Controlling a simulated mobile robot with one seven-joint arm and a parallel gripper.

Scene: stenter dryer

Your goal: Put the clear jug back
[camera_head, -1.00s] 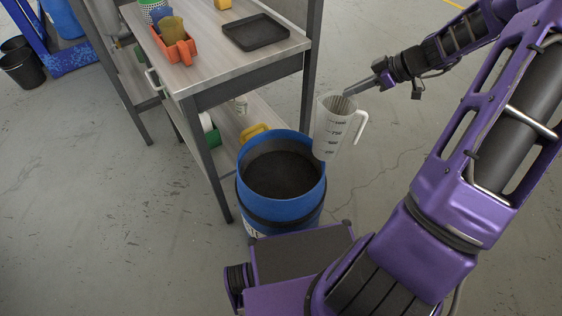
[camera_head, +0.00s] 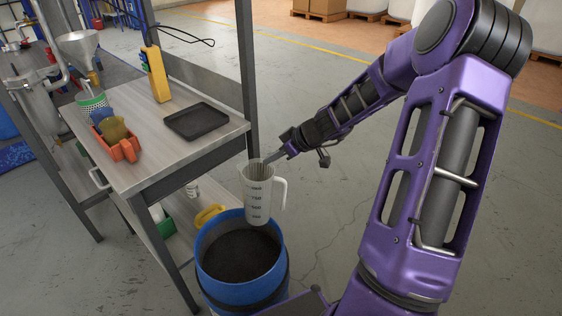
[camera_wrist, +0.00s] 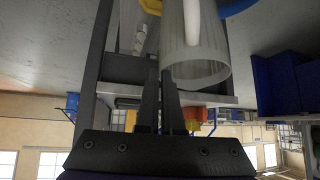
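The clear jug (camera_head: 260,200) has dark markings on its side and a white handle on its right. In the head view it hangs roughly upright in front of the blue drum's far right rim, below the bench top's height in the picture. My gripper (camera_head: 267,161) is at its rim, with the fingers close together on the jug's wall. In the wrist view the jug (camera_wrist: 195,45) shows its open rim beside my fingertips (camera_wrist: 165,75). The exact finger contact is hard to see there.
The bench (camera_head: 150,173) holds an empty black tray (camera_head: 196,121), an orange holder (camera_head: 122,148), a green-white container and a yellow device (camera_head: 157,74). The blue drum (camera_head: 240,290) with dark contents stands beside it. A bench post (camera_head: 246,60) rises near the jug. Bench surface before the tray is bare.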

